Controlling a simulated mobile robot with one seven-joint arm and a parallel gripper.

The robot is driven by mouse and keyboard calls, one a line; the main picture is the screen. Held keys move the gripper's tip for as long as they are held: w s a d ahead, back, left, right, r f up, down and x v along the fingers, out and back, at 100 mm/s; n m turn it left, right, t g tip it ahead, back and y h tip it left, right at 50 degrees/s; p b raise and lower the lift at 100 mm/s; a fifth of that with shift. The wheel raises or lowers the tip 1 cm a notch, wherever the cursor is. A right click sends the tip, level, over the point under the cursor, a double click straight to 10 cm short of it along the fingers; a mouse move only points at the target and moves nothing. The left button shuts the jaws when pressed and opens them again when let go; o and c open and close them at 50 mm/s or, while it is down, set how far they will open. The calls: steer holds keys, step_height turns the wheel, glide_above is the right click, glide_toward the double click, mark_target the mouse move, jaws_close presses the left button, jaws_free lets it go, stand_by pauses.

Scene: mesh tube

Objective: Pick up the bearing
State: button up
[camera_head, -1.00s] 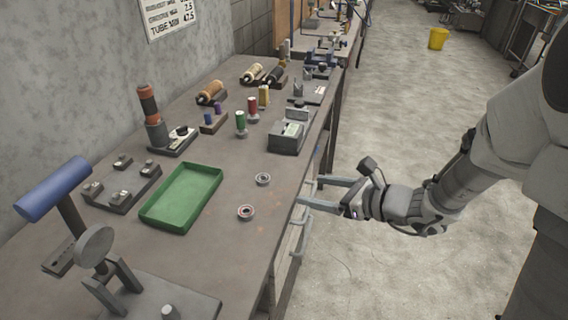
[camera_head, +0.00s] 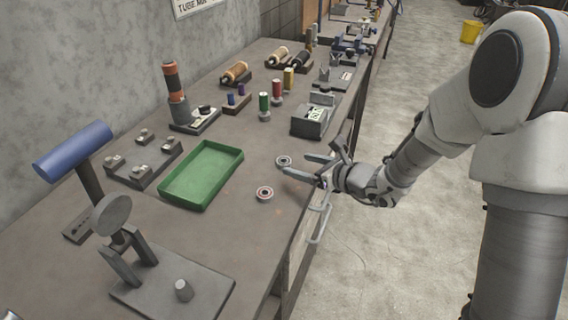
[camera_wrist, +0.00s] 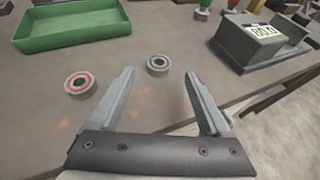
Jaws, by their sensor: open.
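Two ring-shaped bearings lie flat on the workbench. The red-marked bearing (camera_head: 265,193) is nearer the front in the head view; in the wrist view it (camera_wrist: 80,84) lies left of my left finger. The grey bearing (camera_head: 283,161) is farther along the bench; in the wrist view it (camera_wrist: 158,65) sits ahead, between the lines of my fingers and beyond their tips. My gripper (camera_head: 298,166) is open and empty, over the bench's right edge with its fingers pointing at the bearings. It also shows in the wrist view (camera_wrist: 158,80). It touches neither bearing as far as I can tell.
A green tray (camera_head: 163,190) stands left of the bearings. A grey box with a display (camera_head: 312,119) is behind my gripper. Colored spools (camera_head: 264,106) stand farther back. A stand with a blue cylinder (camera_head: 88,180) is at front left. Bench around the bearings is clear.

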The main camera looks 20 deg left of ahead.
mark_target(287, 162)
steer(key=x, duration=0.4)
steer(key=shift+w+a+f, duration=0.1)
steer(key=shift+a+f, duration=0.15)
steer(key=shift+f, duration=0.05)
jaws_close()
